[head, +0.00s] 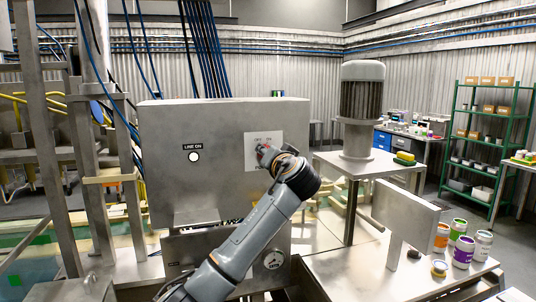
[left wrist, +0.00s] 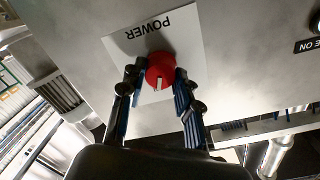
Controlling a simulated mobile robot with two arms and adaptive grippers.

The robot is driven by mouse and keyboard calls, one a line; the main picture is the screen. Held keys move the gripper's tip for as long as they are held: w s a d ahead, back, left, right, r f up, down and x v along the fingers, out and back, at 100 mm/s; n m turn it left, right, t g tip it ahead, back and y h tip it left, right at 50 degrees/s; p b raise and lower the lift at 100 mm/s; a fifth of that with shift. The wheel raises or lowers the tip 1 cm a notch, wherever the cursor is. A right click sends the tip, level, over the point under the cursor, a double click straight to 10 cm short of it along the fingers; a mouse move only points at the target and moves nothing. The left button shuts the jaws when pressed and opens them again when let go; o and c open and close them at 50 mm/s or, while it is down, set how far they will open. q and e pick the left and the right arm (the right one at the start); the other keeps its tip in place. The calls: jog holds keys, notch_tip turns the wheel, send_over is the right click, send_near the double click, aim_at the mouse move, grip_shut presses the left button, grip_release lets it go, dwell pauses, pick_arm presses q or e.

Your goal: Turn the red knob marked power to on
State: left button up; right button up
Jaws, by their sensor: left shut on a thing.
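The red power knob (left wrist: 158,73) sits on a white plate (left wrist: 190,45) with the word POWER, which appears upside down in the left wrist view. A pale pointer mark on the knob points toward the bottom of that picture. My left gripper (left wrist: 160,78) has one finger on each side of the knob and is shut on it. In the head view the white plate (head: 252,138) is on the steel cabinet's front, with small lettering along its top too small to read surely. My left gripper (head: 267,157) covers most of the knob there. My right gripper is in neither view.
The steel cabinet (head: 175,125) also carries a lit round LINE ON lamp (head: 194,157). A motor (head: 361,105) stands at right.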

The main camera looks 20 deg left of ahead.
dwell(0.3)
pick_arm(q)
jog(key=o, duration=1.1)
jog(key=shift+o, duration=0.2)
jog(key=v, duration=1.2)
jog(key=shift+w, duration=0.1)
